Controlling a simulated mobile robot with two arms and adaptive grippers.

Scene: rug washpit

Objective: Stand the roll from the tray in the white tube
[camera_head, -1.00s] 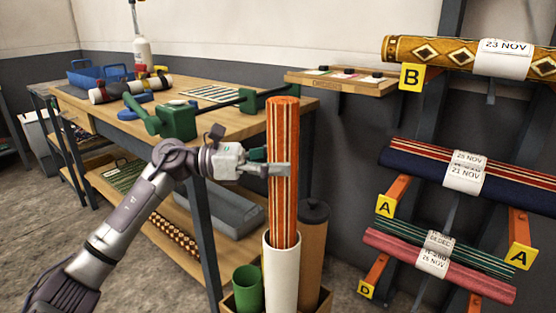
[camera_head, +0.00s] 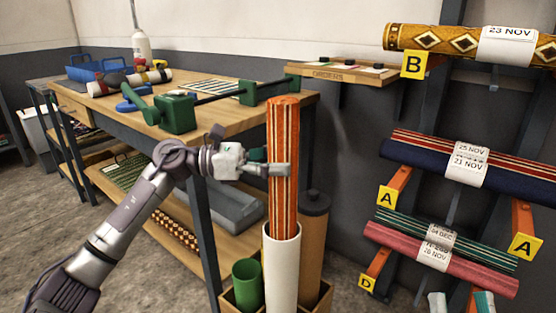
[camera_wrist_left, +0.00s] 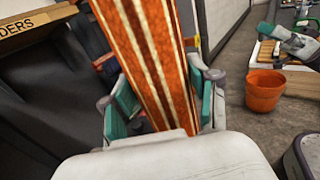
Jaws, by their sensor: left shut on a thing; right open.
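The roll (camera_head: 283,150), orange with cream and dark red stripes, stands about upright with its lower end inside the mouth of the white tube (camera_head: 282,275). The tube hides that lower end. My left gripper (camera_head: 279,170) is shut on the roll above the tube rim. In the left wrist view the roll (camera_wrist_left: 150,60) runs between the teal finger pads. My right gripper (camera_head: 461,302) shows only its tips at the bottom right edge, apart and empty.
The tube stands in a wooden box (camera_head: 228,300) with a green tube (camera_head: 247,284) and a brown capped tube (camera_head: 313,240). The workbench (camera_head: 240,118) is behind left; a rack with tagged rolls (camera_head: 470,165) is right. An orange bucket (camera_wrist_left: 265,90) stands on the floor.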

